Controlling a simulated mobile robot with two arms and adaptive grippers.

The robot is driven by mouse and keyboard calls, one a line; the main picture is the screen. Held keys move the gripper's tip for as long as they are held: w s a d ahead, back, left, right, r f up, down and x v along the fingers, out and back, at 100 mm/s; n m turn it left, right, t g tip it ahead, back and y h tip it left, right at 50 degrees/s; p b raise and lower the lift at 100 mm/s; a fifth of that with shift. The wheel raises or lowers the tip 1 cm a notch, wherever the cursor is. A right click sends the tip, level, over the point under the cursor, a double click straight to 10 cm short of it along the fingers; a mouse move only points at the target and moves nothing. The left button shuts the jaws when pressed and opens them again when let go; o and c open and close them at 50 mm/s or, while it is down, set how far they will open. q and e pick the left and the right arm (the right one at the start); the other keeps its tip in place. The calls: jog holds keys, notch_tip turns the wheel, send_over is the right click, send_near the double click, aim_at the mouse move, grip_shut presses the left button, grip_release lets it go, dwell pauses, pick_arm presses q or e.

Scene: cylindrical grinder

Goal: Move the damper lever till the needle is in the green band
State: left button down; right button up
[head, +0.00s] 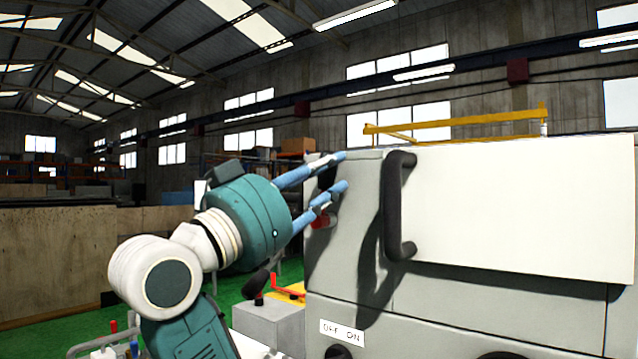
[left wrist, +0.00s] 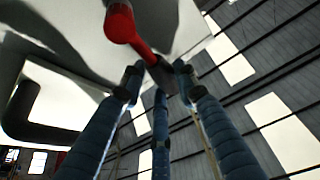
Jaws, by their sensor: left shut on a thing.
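The damper lever has a red hub and arm (left wrist: 122,26) with a dark end, which shows in the left wrist view. In the head view its red part (head: 320,220) shows on the left side of the grey machine front. My left gripper (head: 335,172) has blue fingers closed around the lever's dark end. In the left wrist view the fingertips (left wrist: 160,78) meet around that end, below the red hub. The dial, needle and green band cannot be made out in either view. My right gripper is not in view.
The grey machine cabinet (head: 350,285) fills the right side, with a black vertical handle (head: 398,205) close to the right of my fingers. A white panel (head: 520,205) lies beyond it. An OFF/ON label (head: 341,332) is below. A yellow beam (head: 460,122) shows behind.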

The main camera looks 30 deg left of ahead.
pick_arm(q)
jog(key=shift+d, duration=0.1)
jog(key=c, duration=1.3)
grip_release()
jog(key=shift+v, duration=3.8)
